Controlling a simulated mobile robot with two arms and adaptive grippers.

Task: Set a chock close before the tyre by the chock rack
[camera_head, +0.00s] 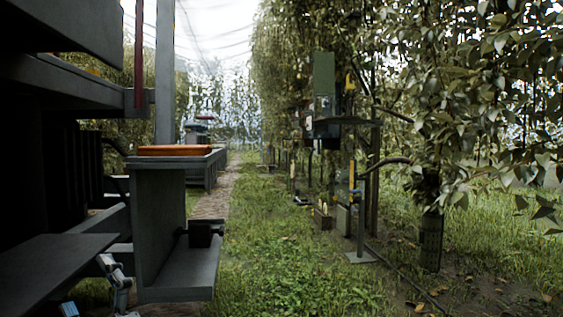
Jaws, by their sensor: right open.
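My right gripper (88,286) is at the lower left edge, partly cut off by the bottom of the picture. Its light fingertips are spread apart with nothing seen between them. A dark block (204,233), possibly a chock, sits in a grey open-sided holder (160,225) to the right of the gripper. This holder may be the chock rack, but I cannot tell for sure. No tyre can be made out; the left side is in deep shadow. My left gripper is not in view.
An orange-topped tray (175,150) lies above the holder. A dark flat plate (50,262) is beside my right gripper. A post with a base plate (360,257) and a tree trunk (431,238) stand at right. The grass lane (275,255) in the middle is open.

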